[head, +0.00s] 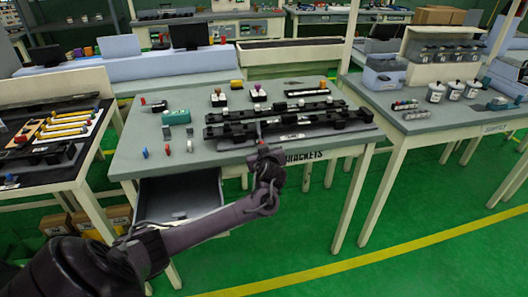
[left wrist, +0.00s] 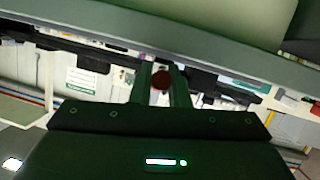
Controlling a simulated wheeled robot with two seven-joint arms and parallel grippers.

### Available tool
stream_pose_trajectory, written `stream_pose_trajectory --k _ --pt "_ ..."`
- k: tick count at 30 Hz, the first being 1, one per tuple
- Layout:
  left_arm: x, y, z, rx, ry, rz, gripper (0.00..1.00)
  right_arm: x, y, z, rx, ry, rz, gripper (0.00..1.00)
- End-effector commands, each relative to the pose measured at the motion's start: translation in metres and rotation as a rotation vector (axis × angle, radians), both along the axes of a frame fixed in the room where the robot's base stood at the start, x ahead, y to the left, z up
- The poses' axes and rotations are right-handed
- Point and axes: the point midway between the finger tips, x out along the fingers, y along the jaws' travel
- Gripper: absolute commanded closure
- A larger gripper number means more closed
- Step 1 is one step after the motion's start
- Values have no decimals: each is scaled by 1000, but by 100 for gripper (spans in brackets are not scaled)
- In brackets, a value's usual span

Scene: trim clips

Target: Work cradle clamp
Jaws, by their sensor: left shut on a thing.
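Two long black cradle-like bars with clamps lie on the grey-green workbench; the front bar (head: 322,123) is nearest the bench edge and the rear bar (head: 235,116) lies behind it. My left gripper (head: 259,132) reaches over the front edge to the front bar, left of its middle. In the left wrist view the two fingers (left wrist: 161,82) are shut on a dark red round knob (left wrist: 160,80) that shows between them. The knob's lower part is hidden, and I cannot tell how it joins the bar. My right gripper is not in view.
A drawer (head: 180,195) stands open below the bench's left front. A green box (head: 176,117) and small coloured parts lie on the bench's left. A side table (head: 50,170) stands left, another bench (head: 440,122) right.

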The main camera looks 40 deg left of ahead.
Motion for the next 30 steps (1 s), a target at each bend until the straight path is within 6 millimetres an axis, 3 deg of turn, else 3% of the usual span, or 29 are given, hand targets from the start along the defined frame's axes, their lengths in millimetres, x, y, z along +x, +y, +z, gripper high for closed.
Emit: stream_pose_trajectory --k 1,2,6,17,30 --pt "-1 0 -2 1 4 0 100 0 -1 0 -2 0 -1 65" --pt "-1 0 -2 0 4 -1 81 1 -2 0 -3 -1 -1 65" --pt "-1 0 -2 0 3 0 63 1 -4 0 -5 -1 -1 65" --pt "-5 -5 1 -1 -1 -1 63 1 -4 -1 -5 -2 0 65" --pt "-49 -49 20 -2 1 -1 63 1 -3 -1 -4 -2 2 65"
